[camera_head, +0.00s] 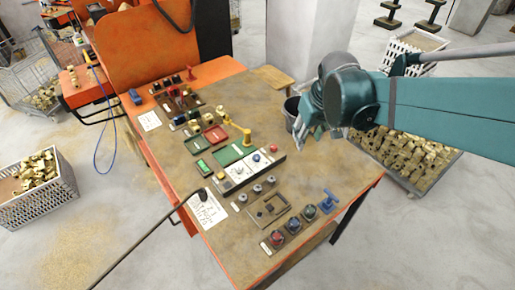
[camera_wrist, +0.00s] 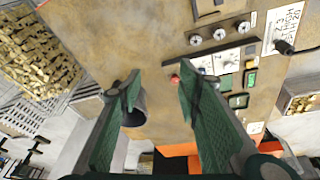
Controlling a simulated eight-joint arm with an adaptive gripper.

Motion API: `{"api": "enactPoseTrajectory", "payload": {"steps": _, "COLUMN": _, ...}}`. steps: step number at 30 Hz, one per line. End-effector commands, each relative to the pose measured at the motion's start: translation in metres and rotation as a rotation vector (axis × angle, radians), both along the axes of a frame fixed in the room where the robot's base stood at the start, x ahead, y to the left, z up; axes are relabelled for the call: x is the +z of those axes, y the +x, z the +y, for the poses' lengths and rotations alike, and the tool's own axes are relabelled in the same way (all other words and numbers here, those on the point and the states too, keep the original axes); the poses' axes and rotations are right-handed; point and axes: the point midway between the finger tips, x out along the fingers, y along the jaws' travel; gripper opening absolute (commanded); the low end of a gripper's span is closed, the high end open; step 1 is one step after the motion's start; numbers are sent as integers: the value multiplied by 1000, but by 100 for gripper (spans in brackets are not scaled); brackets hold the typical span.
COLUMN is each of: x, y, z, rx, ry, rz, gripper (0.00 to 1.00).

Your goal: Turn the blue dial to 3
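My gripper (camera_head: 308,130) is above the table's right side, well apart from the dials. In the wrist view my gripper (camera_wrist: 158,92) has its two green fingers spread, with nothing between them.
A grey bucket (camera_head: 292,112) is near my gripper. The table's right side is bare.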

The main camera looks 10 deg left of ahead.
Motion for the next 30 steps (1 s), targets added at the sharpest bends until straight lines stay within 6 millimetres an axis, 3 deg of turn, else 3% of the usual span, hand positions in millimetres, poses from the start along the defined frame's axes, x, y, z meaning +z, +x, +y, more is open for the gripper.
{"api": "enactPoseTrajectory", "payload": {"steps": 14, "x": -31, "y": 43, "z": 59, "rx": 124, "ry": -39, "rz": 91, "gripper": 34}}
{"api": "enactPoseTrajectory", "payload": {"steps": 30, "x": -85, "y": 76, "z": 129, "rx": 262, "ry": -84, "rz": 191, "gripper": 34}}
